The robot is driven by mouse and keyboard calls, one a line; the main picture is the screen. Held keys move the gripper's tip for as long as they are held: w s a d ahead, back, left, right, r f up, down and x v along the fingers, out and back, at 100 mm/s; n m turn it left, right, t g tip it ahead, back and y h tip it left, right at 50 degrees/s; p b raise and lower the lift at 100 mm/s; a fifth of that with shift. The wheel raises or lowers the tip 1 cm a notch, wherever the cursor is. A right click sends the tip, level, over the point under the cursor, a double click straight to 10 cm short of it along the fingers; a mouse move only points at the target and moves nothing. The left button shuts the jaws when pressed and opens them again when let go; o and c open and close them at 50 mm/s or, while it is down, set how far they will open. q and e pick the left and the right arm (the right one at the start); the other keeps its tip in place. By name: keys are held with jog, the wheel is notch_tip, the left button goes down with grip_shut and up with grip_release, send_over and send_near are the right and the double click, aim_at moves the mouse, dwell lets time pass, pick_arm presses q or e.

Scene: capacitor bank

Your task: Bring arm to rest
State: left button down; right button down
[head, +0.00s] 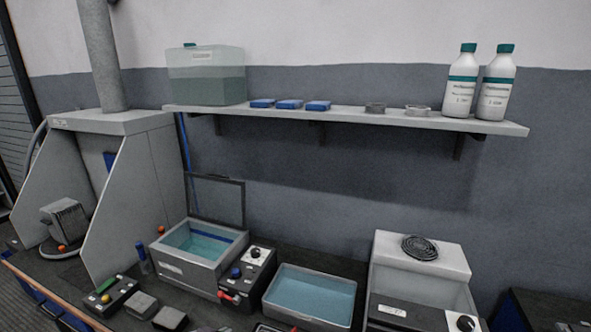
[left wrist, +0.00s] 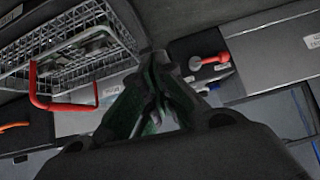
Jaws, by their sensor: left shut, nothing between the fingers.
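My left gripper (left wrist: 158,98) shows in the left wrist view, its dark fingers together with nothing between them. A wire basket (left wrist: 70,45) with a red handle (left wrist: 62,100) is at the upper left of that view, to the left of the fingers. I cannot tell how far the fingers are from it. Neither of my arms shows in the head view, and my right gripper is in neither view.
In the head view, an open bath with blue liquid (head: 199,244) stands on the dark bench beside a control box (head: 247,275). A second tray of liquid (head: 311,293) is to the right. A wall shelf (head: 372,118) holds a tank (head: 206,75) and two bottles (head: 496,85).

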pick_arm(q)
jog(key=s+a+f+n+g+y, duration=0.1)
jog(key=s+g, duration=0.2)
jog(key=s, duration=0.6)
jog(key=s+a+n+g+y, duration=0.1)
jog(key=s+g+y, duration=0.1)
jog(key=s, duration=0.6)
notch_tip(320, 180, down, 33)
jog(key=s+g, duration=0.1)
jog(key=s, duration=0.2)
jog(key=s+a+f, duration=0.2)
jog(key=s+f, duration=0.8)
jog(key=s, duration=0.1)
jog(key=s+a+f+g, duration=0.1)
jog(key=s+a+f, duration=0.2)
jog(key=s+f, duration=0.7)
jog(key=shift+s+a, duration=0.15)
jog(key=shift+s, duration=0.25)
jog(key=shift+w+a, duration=0.1)
